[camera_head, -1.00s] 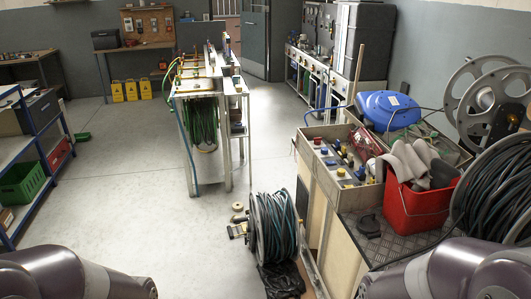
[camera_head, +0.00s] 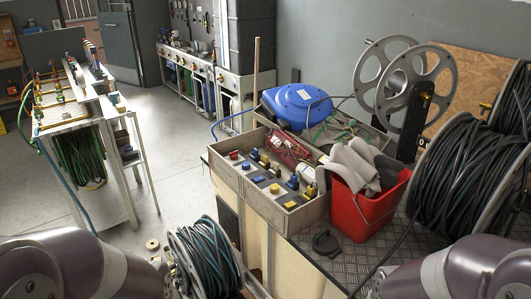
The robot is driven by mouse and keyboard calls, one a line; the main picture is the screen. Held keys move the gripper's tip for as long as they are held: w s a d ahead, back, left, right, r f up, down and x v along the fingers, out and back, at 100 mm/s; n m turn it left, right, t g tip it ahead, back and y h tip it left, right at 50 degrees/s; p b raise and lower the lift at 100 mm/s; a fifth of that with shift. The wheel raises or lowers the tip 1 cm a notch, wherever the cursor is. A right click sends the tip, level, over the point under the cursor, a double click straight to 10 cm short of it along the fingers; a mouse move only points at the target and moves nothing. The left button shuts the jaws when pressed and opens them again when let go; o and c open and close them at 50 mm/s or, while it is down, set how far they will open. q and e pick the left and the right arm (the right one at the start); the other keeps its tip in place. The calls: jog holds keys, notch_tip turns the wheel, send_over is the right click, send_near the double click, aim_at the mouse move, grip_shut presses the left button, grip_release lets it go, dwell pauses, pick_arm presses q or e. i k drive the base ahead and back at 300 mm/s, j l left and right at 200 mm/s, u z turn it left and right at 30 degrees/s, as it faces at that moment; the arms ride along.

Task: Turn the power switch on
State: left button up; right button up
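I cannot make out a power switch for certain in the head view. A wooden box (camera_head: 222,170) on the workbench at centre holds several blue, yellow and red knobs or connectors (camera_head: 274,188), too small to identify. Links of both my arms show at the bottom left and bottom right corners. Neither gripper is in view, so I cannot see whether they are open or shut.
The bench also carries a red bucket (camera_head: 352,217) with grey cloth, a blue case (camera_head: 297,105), large cable reels (camera_head: 455,180) and an empty grey reel (camera_head: 383,65). A hose reel (camera_head: 205,255) stands on the floor. Open floor (camera_head: 185,140) lies between the bench and the metal rack (camera_head: 118,150).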

aim_at(233, 155)
jog(key=i+j+z, duration=0.1)
jog(key=z, duration=0.3)
jog(key=i+j+z, duration=0.1)
jog(key=j+z, duration=0.4)
jog(key=z, duration=0.25)
jog(key=j+z, duration=0.25)
jog(key=z, duration=0.15)
jog(key=j+z, duration=0.1)
jog(key=j, duration=0.5)
jog(key=j+z, duration=0.1)
jog(key=j, duration=0.45)
jog(key=k+j+z, duration=0.1)
jog(key=j, duration=0.5)
jog(key=j+z, duration=0.1)
jog(key=j, duration=0.45)
jog(key=k+j+z, duration=0.1)
jog(key=j, duration=0.5)
jog(key=k+j+z, duration=0.1)
jog(key=j, duration=0.45)
jog(key=k, duration=0.05)
